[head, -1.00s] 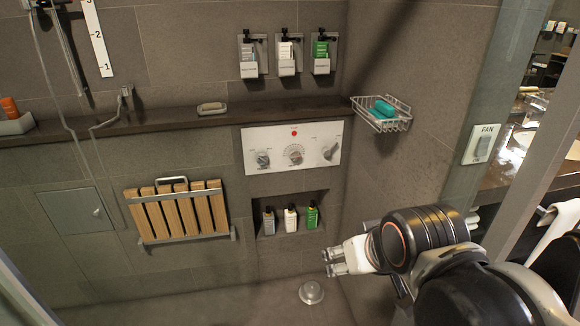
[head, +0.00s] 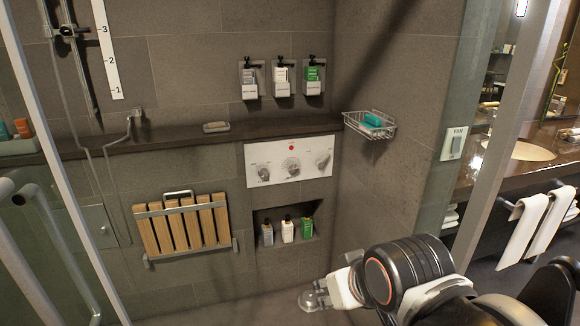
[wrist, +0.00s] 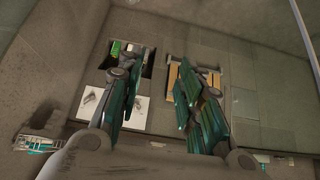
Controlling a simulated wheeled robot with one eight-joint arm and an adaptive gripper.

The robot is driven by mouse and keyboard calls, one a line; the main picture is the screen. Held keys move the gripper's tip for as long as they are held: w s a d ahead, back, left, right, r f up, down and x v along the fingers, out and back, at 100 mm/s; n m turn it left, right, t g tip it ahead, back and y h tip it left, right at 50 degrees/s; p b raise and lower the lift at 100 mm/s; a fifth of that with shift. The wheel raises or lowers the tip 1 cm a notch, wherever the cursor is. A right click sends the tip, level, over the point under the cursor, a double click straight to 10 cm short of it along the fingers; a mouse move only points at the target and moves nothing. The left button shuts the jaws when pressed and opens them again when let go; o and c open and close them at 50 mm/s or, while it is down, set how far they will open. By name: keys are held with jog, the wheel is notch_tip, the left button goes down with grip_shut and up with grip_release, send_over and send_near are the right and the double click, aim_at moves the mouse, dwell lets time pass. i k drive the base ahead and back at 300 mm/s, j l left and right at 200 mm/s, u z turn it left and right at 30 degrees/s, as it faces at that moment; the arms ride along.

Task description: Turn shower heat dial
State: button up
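A white control panel (head: 289,162) is on the tiled shower wall, with a red dot above its middle. It has a left dial (head: 263,174), a middle dial (head: 291,167) with an arc of marks, and a right dial (head: 322,162). I cannot read which is for heat. My gripper (head: 322,292) is below and to the right of the panel, apart from it. In the wrist view my gripper (wrist: 162,100) has its two green-padded fingers spread, with nothing between them. The panel (wrist: 139,113) is partly hidden behind one finger there.
A niche with several bottles (head: 287,230) is below the panel. A dark ledge (head: 190,138) runs above it, with a wire basket (head: 370,125) at right. A folded wooden seat (head: 186,226) hangs at left. Glass door framing (head: 62,140) and a post (head: 495,160) flank the view.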

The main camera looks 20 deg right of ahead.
aim_at(292, 168)
jog(key=i, duration=2.3)
jog(key=k+l, duration=0.2)
jog(key=k, duration=0.25)
jog(key=k+l, duration=0.2)
jog(key=k, duration=0.2)
jog(key=k+l, duration=0.2)
jog(key=k, duration=0.25)
jog(key=k+l, duration=0.2)
jog(key=k, duration=0.25)
